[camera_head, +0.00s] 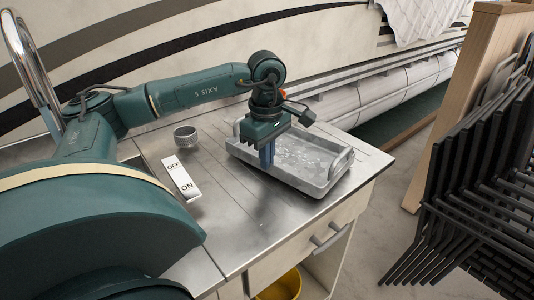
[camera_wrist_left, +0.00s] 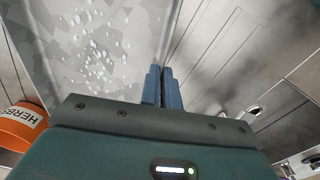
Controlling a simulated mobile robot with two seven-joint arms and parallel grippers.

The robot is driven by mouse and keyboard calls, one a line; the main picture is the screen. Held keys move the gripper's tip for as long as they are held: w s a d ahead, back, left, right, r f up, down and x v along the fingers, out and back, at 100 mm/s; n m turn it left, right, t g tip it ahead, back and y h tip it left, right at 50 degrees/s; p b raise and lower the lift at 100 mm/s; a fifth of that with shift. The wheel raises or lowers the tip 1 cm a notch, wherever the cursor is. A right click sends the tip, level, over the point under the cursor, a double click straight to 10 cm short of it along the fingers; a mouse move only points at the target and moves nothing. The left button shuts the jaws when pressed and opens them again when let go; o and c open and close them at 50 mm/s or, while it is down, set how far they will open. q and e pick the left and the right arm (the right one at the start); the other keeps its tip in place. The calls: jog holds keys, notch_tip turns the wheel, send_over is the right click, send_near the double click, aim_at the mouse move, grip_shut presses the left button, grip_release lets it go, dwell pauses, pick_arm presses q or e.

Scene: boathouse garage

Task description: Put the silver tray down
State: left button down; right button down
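The silver tray (camera_head: 334,182) is at the right part of the metal counter, level, with a raised rim and an end handle. It looks to be on the counter or just above it; I cannot tell which. My left gripper (camera_head: 267,158) points down at the tray's near long side. In the left wrist view its two blue fingers (camera_wrist_left: 162,88) are close together at the rim, with the speckled tray floor (camera_wrist_left: 95,45) to their left. It appears shut on the rim. My right gripper is in neither view.
On the metal counter (camera_head: 235,215) are a small grey round pot (camera_head: 186,137) and an ON/OFF plate (camera_head: 182,178). An orange herbs container (camera_wrist_left: 20,126) shows in the wrist view. Stacked black chairs (camera_head: 485,180) stand right. A yellow bucket (camera_head: 282,286) sits below the counter.

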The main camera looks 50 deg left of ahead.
pick_arm(q)
jog(key=shift+f, duration=0.2)
jog(key=shift+f, duration=0.3)
dwell(0.3)
jog(key=c, duration=1.6)
grip_release()
jog(key=shift+o, duration=0.2)
jog(key=shift+c, duration=0.4)
jog(key=c, duration=0.3)
jog(key=shift+r, duration=0.1)
jog(key=shift+r+p, duration=0.35)
jog(key=shift+r, duration=0.3)
